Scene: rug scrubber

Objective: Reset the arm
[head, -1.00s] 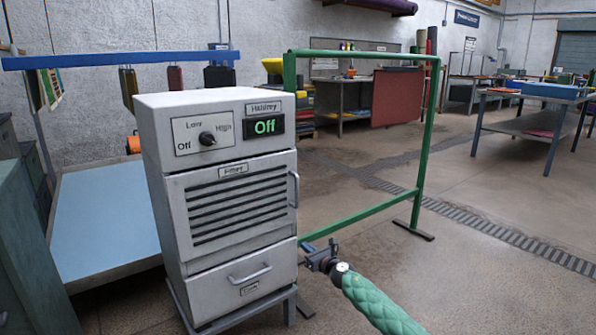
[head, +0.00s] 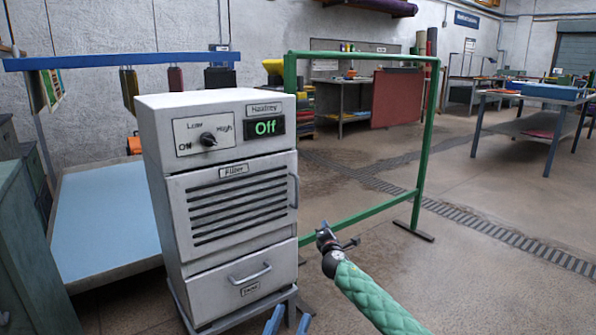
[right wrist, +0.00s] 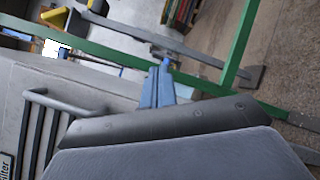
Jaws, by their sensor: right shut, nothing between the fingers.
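My right arm in its green quilted sleeve enters from the lower right of the head view. Its dark wrist and hand end (head: 328,242) is in front of the green frame's lower bar, right of the grey cabinet (head: 160,200). In the right wrist view the right gripper's blue fingers (right wrist: 159,84) are together, with nothing between them. My left gripper (head: 288,324) shows as two blue fingertips at the bottom edge of the head view, spread apart and empty, in front of the cabinet's base.
A green metal frame (head: 350,212) stands behind and right of the cabinet. A table with a light blue top (head: 105,215) is at left, under a blue rail (head: 100,62). The cabinet's vertical handle (right wrist: 65,103) shows near the right gripper. Open floor lies right.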

